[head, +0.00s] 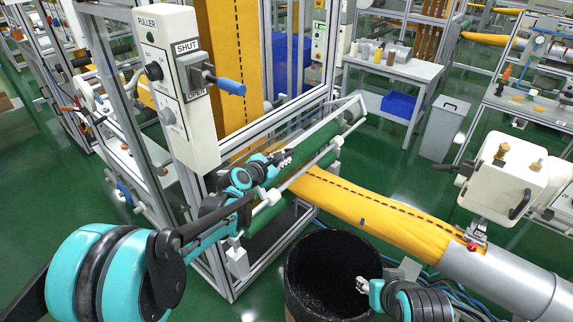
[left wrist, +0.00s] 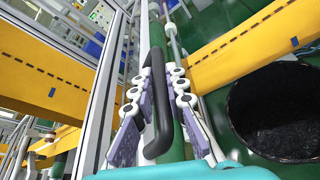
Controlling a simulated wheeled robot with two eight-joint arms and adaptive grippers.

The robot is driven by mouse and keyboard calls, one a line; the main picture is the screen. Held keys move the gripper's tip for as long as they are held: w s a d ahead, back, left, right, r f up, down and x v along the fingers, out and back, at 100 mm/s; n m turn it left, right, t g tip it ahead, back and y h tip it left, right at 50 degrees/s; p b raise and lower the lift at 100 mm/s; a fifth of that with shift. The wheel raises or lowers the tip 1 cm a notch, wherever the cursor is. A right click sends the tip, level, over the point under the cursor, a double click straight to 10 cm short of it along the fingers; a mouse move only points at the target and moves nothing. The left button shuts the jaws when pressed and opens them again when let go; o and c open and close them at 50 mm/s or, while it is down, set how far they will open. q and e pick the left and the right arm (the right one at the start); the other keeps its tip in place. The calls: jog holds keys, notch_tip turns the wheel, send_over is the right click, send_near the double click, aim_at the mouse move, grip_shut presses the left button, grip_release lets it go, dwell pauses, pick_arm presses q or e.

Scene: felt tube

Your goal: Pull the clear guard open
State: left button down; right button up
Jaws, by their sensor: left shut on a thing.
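The clear guard is a see-through panel in a pale metal frame (head: 345,112) on the front of the puller machine, by the green rollers. Its pane is hard to make out. In the left wrist view, its black bar handle (left wrist: 157,105) stands between the finger pads of my left gripper (left wrist: 164,90). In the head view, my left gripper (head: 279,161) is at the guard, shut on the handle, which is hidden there. My right gripper (head: 362,286) is low at the rim of the black bin, away from the guard; its finger gap is unclear.
A yellow felt tube (head: 370,203) runs from the rollers (head: 320,138) to a grey pipe (head: 500,275). A control box (head: 181,90) with a blue-handled lever (head: 230,86) stands above left. The black bin (head: 325,265) is below the tube.

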pick_arm(q)
jog(key=shift+w+a+r+n+p, duration=0.25)
jog(key=shift+a+r+p, duration=0.1)
jog(key=shift+r, duration=0.25)
jog(key=shift+w+a+r+n+p, duration=0.15)
jog(key=shift+w+a+r+p, duration=0.15)
jog(key=shift+r, duration=0.3)
jog(key=c, duration=1.5)
grip_release()
jog(key=shift+c, duration=0.2)
jog(key=shift+s, duration=0.1)
jog(key=v, duration=1.2)
jog(key=shift+a, duration=0.2)
